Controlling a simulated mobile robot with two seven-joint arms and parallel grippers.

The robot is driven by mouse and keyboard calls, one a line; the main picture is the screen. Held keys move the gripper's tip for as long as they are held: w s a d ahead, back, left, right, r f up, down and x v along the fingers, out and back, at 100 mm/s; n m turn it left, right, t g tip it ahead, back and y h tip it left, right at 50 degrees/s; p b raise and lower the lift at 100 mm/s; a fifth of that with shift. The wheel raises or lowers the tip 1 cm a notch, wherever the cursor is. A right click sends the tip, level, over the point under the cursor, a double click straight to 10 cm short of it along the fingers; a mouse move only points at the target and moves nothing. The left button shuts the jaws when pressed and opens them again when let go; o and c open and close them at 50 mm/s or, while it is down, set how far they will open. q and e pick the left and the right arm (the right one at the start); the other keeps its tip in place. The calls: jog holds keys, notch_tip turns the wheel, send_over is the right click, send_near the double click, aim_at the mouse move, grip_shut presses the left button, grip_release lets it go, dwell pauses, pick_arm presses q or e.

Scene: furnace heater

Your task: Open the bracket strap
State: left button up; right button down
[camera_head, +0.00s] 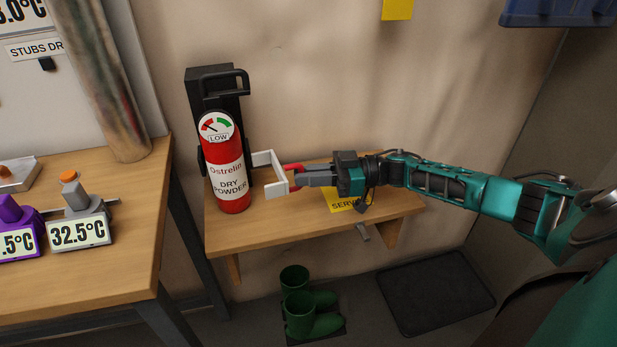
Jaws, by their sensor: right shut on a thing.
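A red extinguisher (230,193) with a round gauge and a "DRY POWDER" label stands upright against a black bracket (207,82) on a wooden wall shelf (290,208). The white bracket strap (265,159) sticks out to the right of the extinguisher and is not across its front. My right gripper (301,179) reaches in from the right and is shut on the strap's outer end, beside a small red part (292,167). The fingers partly hide this end. My left gripper is not in view.
A yellow service note (341,204) lies on the shelf under my right gripper. A wooden table (110,264) with temperature displays (80,234) stands at left. Green boots (300,313) and a dark mat (436,293) are on the floor below.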

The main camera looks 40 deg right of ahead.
jog(key=shift+w+a+r, duration=0.2)
jog(key=shift+w, duration=0.05)
jog(key=c, duration=1.5)
grip_release()
jog(key=shift+c, duration=0.2)
jog(key=shift+o, duration=0.7)
jog(key=shift+w+a+f, duration=0.1)
jog(key=shift+w+a, duration=0.05)
jog(key=shift+o, duration=0.8)
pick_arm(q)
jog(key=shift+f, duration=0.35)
pick_arm(e)
jog(key=shift+o, duration=0.4)
jog(key=shift+f, duration=0.1)
pick_arm(q)
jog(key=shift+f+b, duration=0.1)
jog(key=shift+b, duration=0.3)
pick_arm(e)
jog(key=v, duration=1.3)
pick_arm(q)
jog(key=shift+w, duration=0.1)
